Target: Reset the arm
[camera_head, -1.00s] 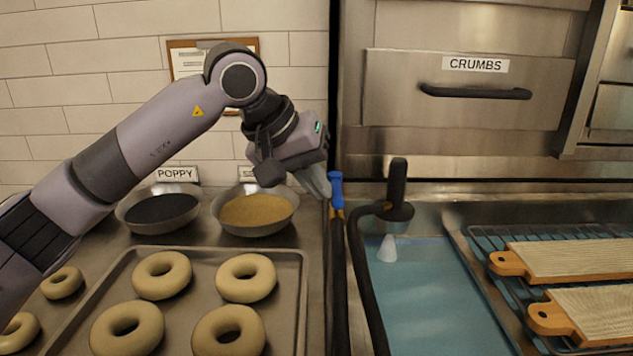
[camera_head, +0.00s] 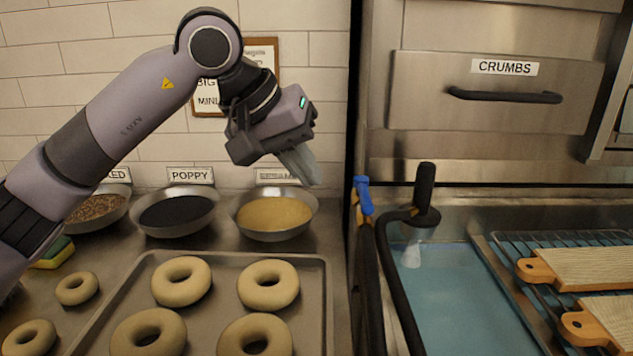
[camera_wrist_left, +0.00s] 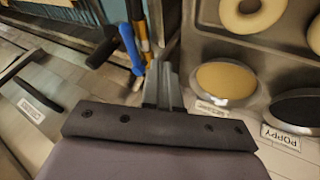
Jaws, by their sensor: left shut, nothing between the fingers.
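My right gripper is not in view.
A tray (camera_head: 318,270) of bagels lies at front centre. A poppy bowl (camera_head: 176,213) stands left of the sesame. A black hose sprayer (camera_head: 425,190) rises by the blue water basin (camera_head: 450,300). Wooden boards (camera_head: 590,268) lie on a rack at right. The CRUMBS drawer (camera_head: 430,90) is shut.

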